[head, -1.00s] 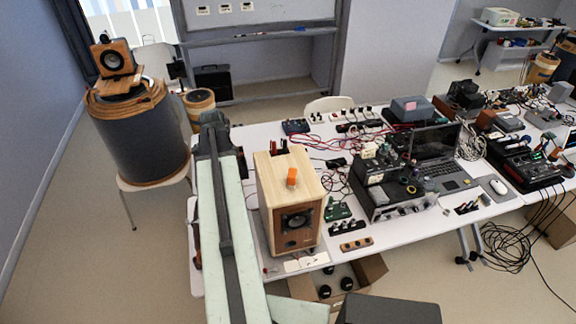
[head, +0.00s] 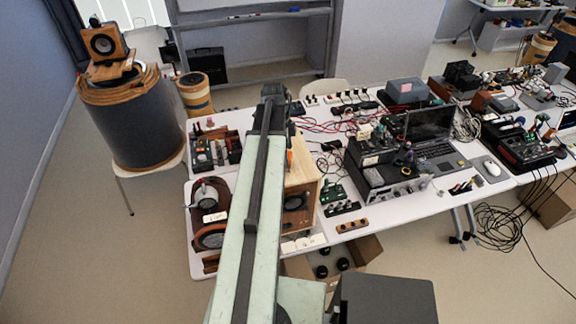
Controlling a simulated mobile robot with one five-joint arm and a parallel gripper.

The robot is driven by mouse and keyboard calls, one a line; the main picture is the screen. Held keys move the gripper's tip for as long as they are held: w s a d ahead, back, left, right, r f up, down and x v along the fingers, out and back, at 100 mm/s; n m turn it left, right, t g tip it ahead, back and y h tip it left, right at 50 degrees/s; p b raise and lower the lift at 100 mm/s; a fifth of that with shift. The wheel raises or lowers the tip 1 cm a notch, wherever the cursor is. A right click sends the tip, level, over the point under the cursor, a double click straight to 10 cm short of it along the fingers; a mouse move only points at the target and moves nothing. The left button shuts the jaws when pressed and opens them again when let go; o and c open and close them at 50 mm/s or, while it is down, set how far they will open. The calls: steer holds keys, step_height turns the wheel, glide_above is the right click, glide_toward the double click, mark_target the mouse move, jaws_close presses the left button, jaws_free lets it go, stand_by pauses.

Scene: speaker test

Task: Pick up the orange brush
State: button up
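The orange brush (head: 290,161) shows only as a small orange sliver beside my arm, on top of the light wooden speaker box (head: 304,171). My arm hides most of the brush and the left part of the box. My gripper (head: 273,98) is at the far end of my raised arm, seen from behind, above and beyond the box in the picture. Its fingers are hidden, so I cannot tell whether it is open or holds anything.
The white table (head: 405,208) carries a toolbox (head: 215,152), a dark wooden speaker (head: 209,214), a black amplifier (head: 385,172) and a laptop (head: 434,140). A cardboard box (head: 367,250) is under the front edge. A large drum (head: 135,119) stands left.

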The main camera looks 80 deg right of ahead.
steer(key=f+b, duration=0.2)
steer(key=f, duration=0.1)
steer(key=f+b, duration=0.1)
steer(key=shift+s+a+f, duration=0.1)
steer(key=shift+s+f, duration=0.15)
steer(key=shift+s, duration=0.05)
steer(key=shift+r, duration=0.2)
steer(key=c, duration=1.6)
steer(key=shift+r+p, duration=0.45)
step_height(320, 180, up, 3)
steer(key=p, duration=0.3)
steer(key=w+a+r+p, duration=0.1)
steer(key=w+a, duration=0.9)
steer(key=w, duration=0.2)
steer(key=shift+a, duration=0.25)
steer(key=o, duration=1)
steer(key=shift+w, duration=0.1)
steer(key=shift+c, duration=0.2)
steer(key=c, duration=0.6)
steer(key=shift+c, duration=0.2)
